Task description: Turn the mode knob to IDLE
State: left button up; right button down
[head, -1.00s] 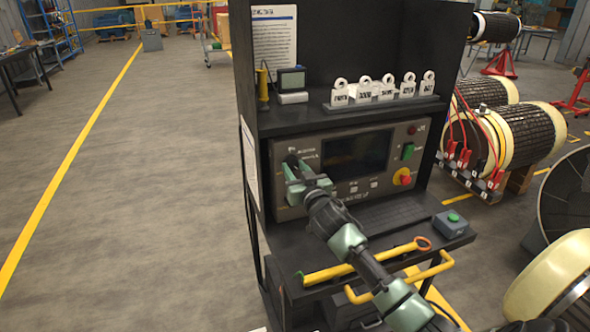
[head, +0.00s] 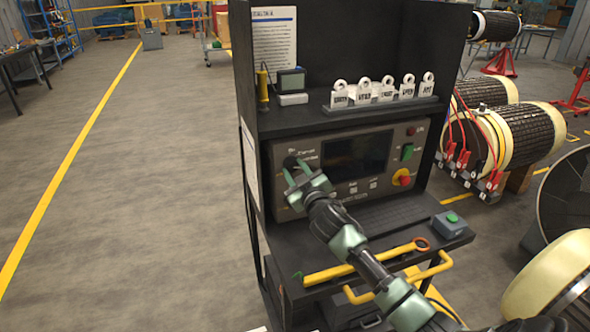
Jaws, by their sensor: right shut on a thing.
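The test panel (head: 400,135) is set in a black cabinet, with a dark screen (head: 357,155) in its middle. The dark round mode knob (head: 290,162) is at the panel's upper left. My right gripper (head: 297,166) reaches up from the lower right and is shut on the mode knob, with its pale green fingers partly covering it. The knob's pointer and its position labels are too small or hidden to read. My left gripper is not in view.
A red stop button (head: 403,177) and a green switch (head: 407,152) are on the panel's right. Below are a keyboard (head: 383,214), a box with a green button (head: 451,222) and a yellow-handled tool (head: 345,268). A row of tags (head: 386,94) stands above.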

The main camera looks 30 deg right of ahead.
jog(key=n+p, duration=0.1)
jog(key=n, duration=0.4)
jog(key=shift+n, duration=0.4)
jog(key=n+p, duration=0.1)
jog(key=n, duration=0.4)
jog(key=shift+r, duration=0.1)
jog(key=n+p, duration=0.1)
jog(key=n, duration=0.4)
jog(key=shift+n, duration=0.4)
jog(key=n+p, duration=0.1)
jog(key=n, duration=0.3)
jog(key=shift+n, duration=0.6)
jog(key=c, duration=1)
grip_release()
jog(key=shift+c, duration=0.2)
jog(key=shift+o, duration=0.4)
